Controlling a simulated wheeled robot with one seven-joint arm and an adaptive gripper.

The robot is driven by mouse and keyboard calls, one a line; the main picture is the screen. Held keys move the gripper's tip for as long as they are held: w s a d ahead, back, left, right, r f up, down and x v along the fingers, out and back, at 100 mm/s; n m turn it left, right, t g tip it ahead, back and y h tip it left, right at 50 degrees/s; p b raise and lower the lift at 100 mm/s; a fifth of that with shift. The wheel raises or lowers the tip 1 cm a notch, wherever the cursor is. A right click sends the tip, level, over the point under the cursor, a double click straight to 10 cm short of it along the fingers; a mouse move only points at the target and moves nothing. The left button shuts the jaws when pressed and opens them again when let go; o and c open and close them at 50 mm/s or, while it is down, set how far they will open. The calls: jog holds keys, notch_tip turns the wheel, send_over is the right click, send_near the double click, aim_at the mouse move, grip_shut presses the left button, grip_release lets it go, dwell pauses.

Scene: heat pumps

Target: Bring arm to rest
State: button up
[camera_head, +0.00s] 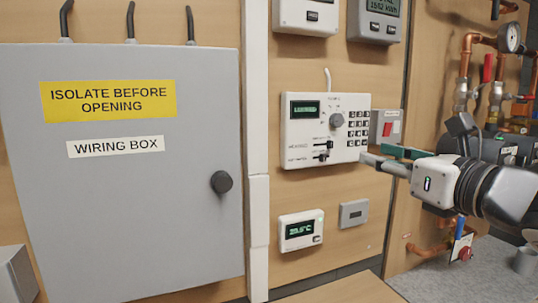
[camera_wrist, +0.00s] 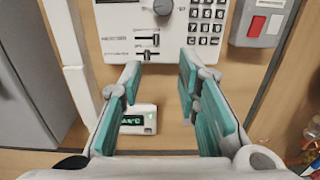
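My gripper (camera_head: 378,156) is at the right of the head view, with its fingers pointing left toward the white control panel (camera_head: 300,130). In the wrist view my gripper (camera_wrist: 160,82) shows its two green-padded fingers spread apart with nothing between them. The fingertips are just below the panel's two sliders in that view. The panel carries a small green display, a round grey knob, a keypad and sliders. I cannot tell how far the fingertips are from the panel.
A grey wiring box (camera_head: 120,210) fills the left. A red-switch box (camera_head: 387,128) is beside the panel, close to my gripper. A thermostat (camera_head: 301,231) hangs below. Copper pipes (camera_head: 466,60) and a dark cylinder stand at the right. A grey surface (camera_head: 480,280) lies below.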

jog(key=s+d+f+m+g+h, duration=0.2)
jog(key=s+d+f+m+h, duration=0.15)
jog(key=m, duration=0.85)
jog(key=s+d+f+m+g+h, duration=0.25)
jog(key=f+m+h, duration=0.2)
jog(key=m, duration=0.75)
jog(key=s+a+f+m+g+y, duration=0.1)
jog(key=s+a+f+m+g, duration=0.3)
jog(key=s+m, duration=0.3)
jog(key=s+a+f+m+g+y, duration=0.1)
jog(key=s+a+f+m+g, duration=0.3)
jog(key=s+f+m, duration=0.2)
jog(key=s+m, duration=0.2)
jog(key=shift+a+m+p, duration=0.3)
jog(key=shift+a+p, duration=0.05)
jog(key=shift+p, duration=0.05)
